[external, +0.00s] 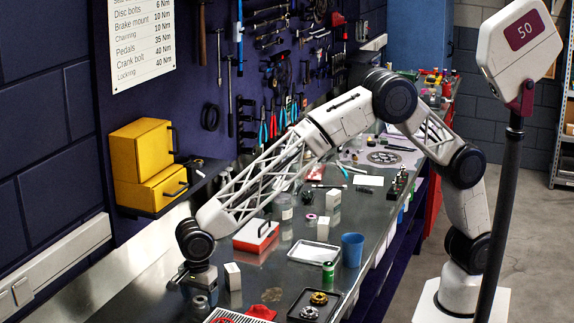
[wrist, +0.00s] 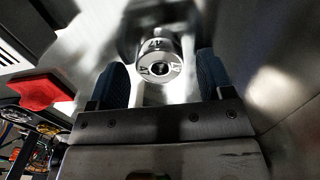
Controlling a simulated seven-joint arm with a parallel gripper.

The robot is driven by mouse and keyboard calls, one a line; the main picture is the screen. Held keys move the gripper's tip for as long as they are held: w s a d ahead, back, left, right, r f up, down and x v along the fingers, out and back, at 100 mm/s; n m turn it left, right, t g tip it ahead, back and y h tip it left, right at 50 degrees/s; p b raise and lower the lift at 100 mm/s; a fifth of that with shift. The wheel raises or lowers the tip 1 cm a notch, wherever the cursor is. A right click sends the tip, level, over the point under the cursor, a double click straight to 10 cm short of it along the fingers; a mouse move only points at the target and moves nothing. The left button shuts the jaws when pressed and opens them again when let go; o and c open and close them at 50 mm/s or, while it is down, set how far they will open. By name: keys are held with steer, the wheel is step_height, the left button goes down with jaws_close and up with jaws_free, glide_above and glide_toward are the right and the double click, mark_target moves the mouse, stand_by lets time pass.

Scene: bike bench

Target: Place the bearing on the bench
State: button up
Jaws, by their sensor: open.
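My gripper (external: 196,283) is low over the near left part of the bench (external: 262,277). In the wrist view my gripper (wrist: 160,78) is open, with one dark finger on each side of a shiny round metal piece (wrist: 158,66). This piece has a centre hole and dark markings on its face. It may be the bearing, but I cannot be sure. I cannot tell whether the fingers touch it. In the external view, a gold ring-shaped part (external: 319,298) and a silver one (external: 309,313) lie in a dark tray (external: 333,316).
A small white box (external: 233,276) stands just right of my gripper. A red part (external: 261,312) lies at the front. A metal tray (external: 314,252), green can (external: 328,270) and blue cup (external: 352,249) stand farther right. A yellow cabinet (external: 143,165) sits on the wall shelf.

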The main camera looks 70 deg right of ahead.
step_height(320, 180, up, 12)
stand_by(0.6)
steer(key=shift+f, duration=0.1)
stand_by(0.5)
steer(key=s+d+r+n, duration=0.3)
steer(key=d+r, duration=0.1)
steer(key=d, duration=0.9)
steer(key=s+d+r+n+t, duration=0.1)
steer(key=s+d+r+n, duration=0.25)
steer(key=d, duration=0.95)
steer(key=s+d+r+n, duration=0.2)
steer(key=s+d+r, duration=0.25)
steer(key=d, duration=0.75)
steer(key=s+d+f+n, duration=0.2)
steer(key=s+d+n, duration=0.2)
steer(key=s+d, duration=0.7)
steer(key=s+d+f+n+t, duration=0.1)
steer(key=s+d+f+n, duration=0.2)
steer(key=s+d, duration=0.8)
steer(key=s+n, duration=0.2)
steer(key=s, duration=0.3)
steer(key=shift+d+t, duration=0.3)
steer(key=shift+d, duration=0.1)
